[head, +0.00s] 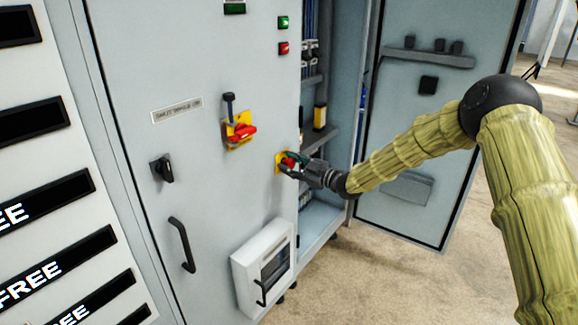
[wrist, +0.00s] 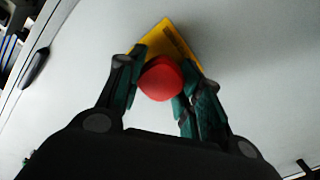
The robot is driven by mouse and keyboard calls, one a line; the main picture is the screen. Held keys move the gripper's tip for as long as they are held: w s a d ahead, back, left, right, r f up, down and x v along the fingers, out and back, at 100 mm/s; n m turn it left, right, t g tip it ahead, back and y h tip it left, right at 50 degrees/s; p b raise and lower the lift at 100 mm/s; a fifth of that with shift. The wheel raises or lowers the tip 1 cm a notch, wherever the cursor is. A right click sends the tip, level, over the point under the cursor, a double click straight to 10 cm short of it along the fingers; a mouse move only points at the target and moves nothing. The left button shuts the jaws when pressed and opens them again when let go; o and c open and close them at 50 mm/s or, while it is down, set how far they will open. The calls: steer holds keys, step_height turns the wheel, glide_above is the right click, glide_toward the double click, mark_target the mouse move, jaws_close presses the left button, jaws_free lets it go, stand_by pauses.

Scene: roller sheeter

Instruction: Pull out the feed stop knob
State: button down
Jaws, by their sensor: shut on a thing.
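The feed stop knob is a red mushroom-shaped knob (head: 289,163) on a yellow square plate (head: 280,164) on the grey cabinet door. My gripper (head: 295,165) reaches it from the right and is shut on it. In the wrist view the red knob (wrist: 161,79) sits between the two green-and-black fingers of my gripper (wrist: 158,88). The yellow plate (wrist: 168,42) shows behind the knob, partly covered by the fingers. The gap between knob and plate cannot be judged.
A red rotary switch (head: 243,132) on a yellow plate is up and left of the knob. A black turn handle (head: 162,169), a door handle (head: 182,245) and a white box (head: 263,266) are on the door. An open cabinet door (head: 425,150) stands behind my arm.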

steer(key=shift+d+f, duration=0.15)
steer(key=c, duration=1.1)
jaws_free()
steer(key=shift+d, duration=0.1)
steer(key=shift+o, duration=0.8)
steer(key=shift+s, duration=0.15)
steer(key=shift+a, duration=0.2)
steer(key=v, duration=1.2)
